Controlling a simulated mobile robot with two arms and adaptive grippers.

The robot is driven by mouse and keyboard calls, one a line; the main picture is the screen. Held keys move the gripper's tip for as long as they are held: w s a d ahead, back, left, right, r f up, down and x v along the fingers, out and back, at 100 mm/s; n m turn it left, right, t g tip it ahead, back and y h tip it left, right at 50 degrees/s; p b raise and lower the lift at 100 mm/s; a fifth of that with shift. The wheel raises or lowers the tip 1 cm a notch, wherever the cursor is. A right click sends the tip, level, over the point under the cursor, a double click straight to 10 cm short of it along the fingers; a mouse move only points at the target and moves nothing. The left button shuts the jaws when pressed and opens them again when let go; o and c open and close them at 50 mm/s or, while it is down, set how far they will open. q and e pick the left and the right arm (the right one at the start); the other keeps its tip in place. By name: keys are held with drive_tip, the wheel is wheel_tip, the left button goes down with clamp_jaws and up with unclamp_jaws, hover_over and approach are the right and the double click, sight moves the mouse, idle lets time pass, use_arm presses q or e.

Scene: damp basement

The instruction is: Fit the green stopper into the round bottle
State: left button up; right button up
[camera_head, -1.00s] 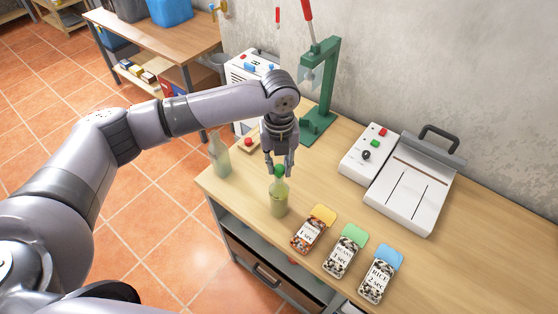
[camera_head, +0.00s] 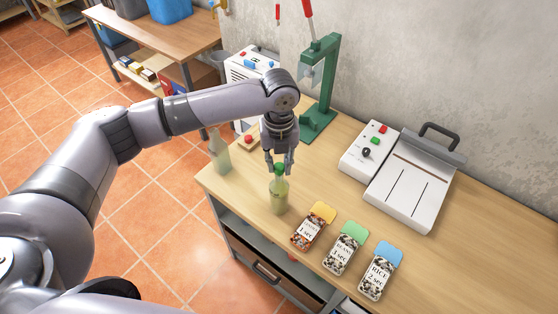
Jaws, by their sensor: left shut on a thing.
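A round, pale green glass bottle (camera_head: 279,197) stands upright on the wooden worktop, near its front left edge. The green stopper (camera_head: 280,169) is at the mouth of the bottle. My left gripper (camera_head: 280,166) points straight down over the bottle and is shut on the stopper. How deep the stopper sits in the neck cannot be told from here. My right gripper is not in view.
A second bottle (camera_head: 219,152) stands at the worktop's left edge. A green lever press (camera_head: 320,90) stands behind the gripper. Labelled bags (camera_head: 343,252) lie to the right. A white sealing machine (camera_head: 410,185) stands at the back right.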

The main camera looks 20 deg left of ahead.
use_arm(q)
drive_tip(key=shift+f, duration=0.35)
drive_tip(key=o, duration=0.8)
drive_tip(key=shift+o, duration=0.6)
drive_tip(key=o, duration=0.4)
drive_tip(key=shift+r+p, duration=0.85)
drive_tip(key=shift+r, duration=2.7)
